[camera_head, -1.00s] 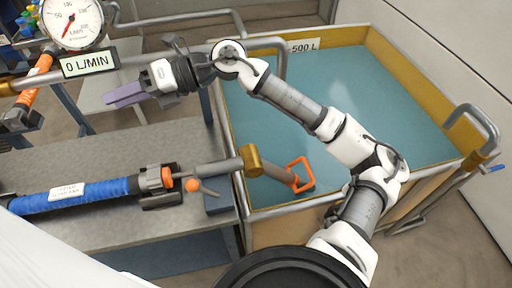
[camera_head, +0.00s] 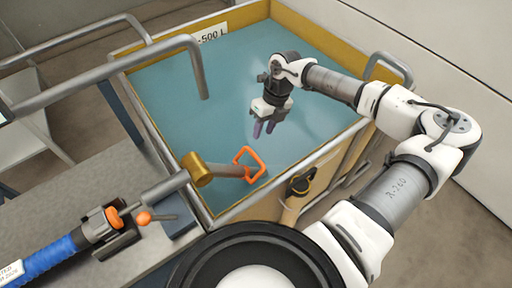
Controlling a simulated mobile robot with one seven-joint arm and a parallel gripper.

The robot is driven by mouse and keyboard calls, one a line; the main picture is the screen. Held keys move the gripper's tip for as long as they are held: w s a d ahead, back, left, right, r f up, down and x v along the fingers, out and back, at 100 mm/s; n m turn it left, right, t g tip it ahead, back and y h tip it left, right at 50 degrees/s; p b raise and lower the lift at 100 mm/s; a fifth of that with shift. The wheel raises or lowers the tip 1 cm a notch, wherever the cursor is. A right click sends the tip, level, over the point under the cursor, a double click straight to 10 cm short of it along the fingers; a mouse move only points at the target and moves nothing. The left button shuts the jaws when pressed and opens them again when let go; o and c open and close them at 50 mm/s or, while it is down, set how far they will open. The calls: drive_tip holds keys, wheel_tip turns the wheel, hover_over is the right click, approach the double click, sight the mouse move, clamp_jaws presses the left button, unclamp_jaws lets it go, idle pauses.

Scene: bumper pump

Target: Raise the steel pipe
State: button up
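A short grey steel pipe (camera_head: 228,171) slopes down to the right from a brass-coloured collar (camera_head: 197,169) over the near left corner of the tank. An orange loop handle (camera_head: 249,164) is at its lower end. A second, longer steel pipe (camera_head: 105,75) runs from the left and bends down over the tank's left side. My gripper (camera_head: 264,132) points down over the tank, behind and apart from the orange handle. Its two purple fingers show a gap with nothing between them.
The tank (camera_head: 322,150) has yellow inner walls and holds blue-green water (camera_head: 190,100).

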sight(255, 154)
drive_tip(key=p+x, duration=0.1)
drive_tip(key=x, duration=0.8)
drive_tip(key=shift+s+a+f+p, duration=0.1)
drive_tip(key=shift+a+f+p, duration=0.1)
drive_tip(key=shift+p, duration=0.15)
drive_tip(key=shift+c, duration=0.4)
clamp_jaws()
